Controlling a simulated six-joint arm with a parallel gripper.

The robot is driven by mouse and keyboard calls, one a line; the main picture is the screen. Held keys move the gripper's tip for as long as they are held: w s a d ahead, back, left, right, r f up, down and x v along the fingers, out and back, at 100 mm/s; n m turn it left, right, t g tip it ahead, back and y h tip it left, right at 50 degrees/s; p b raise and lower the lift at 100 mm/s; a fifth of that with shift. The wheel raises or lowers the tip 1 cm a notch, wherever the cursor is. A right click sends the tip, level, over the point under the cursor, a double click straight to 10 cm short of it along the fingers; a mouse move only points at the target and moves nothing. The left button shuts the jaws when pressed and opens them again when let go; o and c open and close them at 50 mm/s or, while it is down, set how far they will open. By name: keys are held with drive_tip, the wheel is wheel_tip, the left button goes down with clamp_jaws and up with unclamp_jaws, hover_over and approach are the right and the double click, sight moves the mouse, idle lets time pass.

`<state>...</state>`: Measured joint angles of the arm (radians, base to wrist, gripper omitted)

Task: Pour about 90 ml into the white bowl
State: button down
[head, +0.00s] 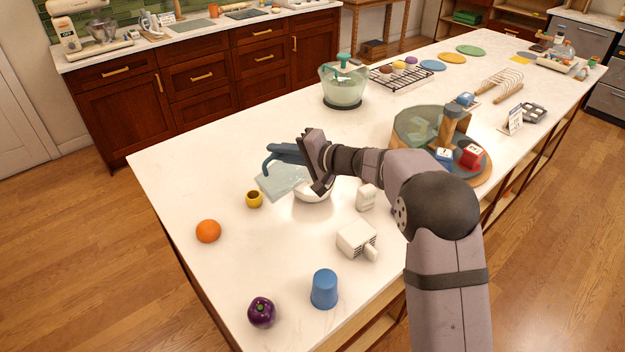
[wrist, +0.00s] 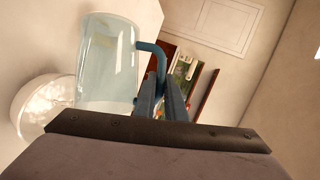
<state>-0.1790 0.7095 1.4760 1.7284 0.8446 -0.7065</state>
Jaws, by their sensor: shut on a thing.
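A clear jug (head: 283,182) with a blue handle (head: 282,150) is in my gripper (head: 306,152), which is shut on the handle. The jug looks tilted beside and partly above the white bowl (head: 313,194). In the wrist view the jug (wrist: 106,65) stands left of my fingers (wrist: 163,98), with the bowl (wrist: 42,103) at lower left. Pale glints show inside the bowl; I cannot tell how much liquid is there. The liquid level in the jug and any stream from it are not clear. My gripper hides part of the bowl in the head view.
A blue cup (head: 324,289) and purple fruit (head: 262,312) are in front.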

sight(264, 167)
drive_tip(key=shift+w+d+r+m, duration=0.3)
drive_tip(key=shift+w+d, duration=0.15)
drive_tip(key=shift+d, duration=0.1)
idle(0.4)
drive_tip(key=shift+n+t+h, duration=0.3)
drive_tip(key=shift+n+h, duration=0.1)
drive_tip(key=shift+n, duration=0.5)
drive_tip(key=s+a+f+b, duration=0.2)
drive_tip(key=b, duration=0.3)
drive_tip(key=shift+s+a+f, duration=0.3)
drive_tip(key=shift+a+f, duration=0.05)
drive_tip(key=shift+a, duration=0.05)
drive_tip(key=shift+s+a+f+b, duration=0.15)
drive_tip(key=shift+f+b, duration=0.05)
drive_tip(key=shift+b, duration=0.7)
drive_tip(key=shift+a+r+n+b, duration=0.1)
drive_tip(key=shift+a+n+b, duration=0.1)
drive_tip(key=shift+n+b, duration=0.15)
drive_tip(key=shift+s+r+h, duration=0.2)
drive_tip(key=shift+r+h, duration=0.1)
drive_tip(key=shift+r, duration=0.05)
drive_tip(key=s+a+f+n+b, duration=0.1)
drive_tip(key=b, duration=0.2)
drive_tip(key=shift+t+h, duration=0.3)
drive_tip(key=shift+h, duration=0.1)
drive_tip(key=shift+a+n+b, duration=0.15)
drive_tip(key=shift+n+b, duration=0.1)
drive_tip(key=shift+b, duration=0.1)
drive_tip(key=shift+s+a+f+b, duration=0.1)
drive_tip(key=shift+b, duration=0.25)
